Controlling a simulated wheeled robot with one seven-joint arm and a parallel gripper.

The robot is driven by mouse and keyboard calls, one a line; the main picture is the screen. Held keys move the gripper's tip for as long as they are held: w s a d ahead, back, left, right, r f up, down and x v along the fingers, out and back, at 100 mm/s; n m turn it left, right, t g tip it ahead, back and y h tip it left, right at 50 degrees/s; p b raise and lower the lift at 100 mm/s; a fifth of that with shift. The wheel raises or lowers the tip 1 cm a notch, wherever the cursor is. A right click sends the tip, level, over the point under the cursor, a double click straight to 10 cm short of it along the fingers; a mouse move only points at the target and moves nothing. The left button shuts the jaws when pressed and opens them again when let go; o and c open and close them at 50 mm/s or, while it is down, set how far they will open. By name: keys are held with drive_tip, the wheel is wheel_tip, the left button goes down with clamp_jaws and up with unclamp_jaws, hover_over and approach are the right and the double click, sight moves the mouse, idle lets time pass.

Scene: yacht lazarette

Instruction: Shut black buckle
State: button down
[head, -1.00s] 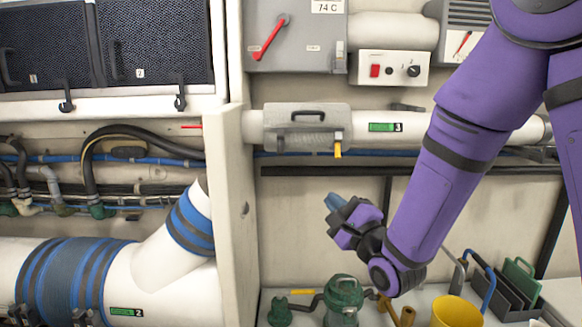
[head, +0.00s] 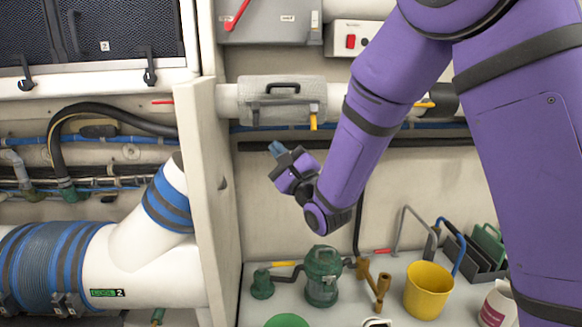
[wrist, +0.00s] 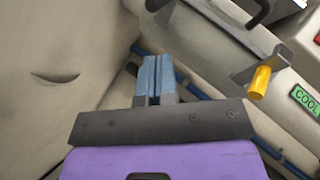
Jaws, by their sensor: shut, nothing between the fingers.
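My gripper (head: 277,148) is shut and empty, its blue fingers pressed together. It is in front of the back wall, right of the white upright partition and below the grey pipe clamp box (head: 270,97) in the picture. The wrist view shows its fingers (wrist: 158,68) pointing into the corner, apart from the yellow-tipped lever (wrist: 260,80). Several black fittings could be the buckle: hooks under the mesh panels, left (head: 25,75) and right (head: 150,68), and small dark fasteners (head: 68,303) on the lower left hose. I cannot tell which is meant or whether it is open.
The white partition (head: 208,180) stands close to the left of my gripper. Below on the counter are a green pump-like pot (head: 322,277), a yellow bucket (head: 428,290) and a dark rack (head: 475,255). A white pipe crosses the wall above.

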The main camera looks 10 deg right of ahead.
sight(256, 122)
drive_tip(key=shift+a+r, duration=1.35)
drive_tip(key=shift+r, duration=0.05)
drive_tip(key=shift+r+m+h, duration=0.2)
drive_tip(key=shift+m+h, duration=0.1)
drive_tip(key=shift+h, duration=0.1)
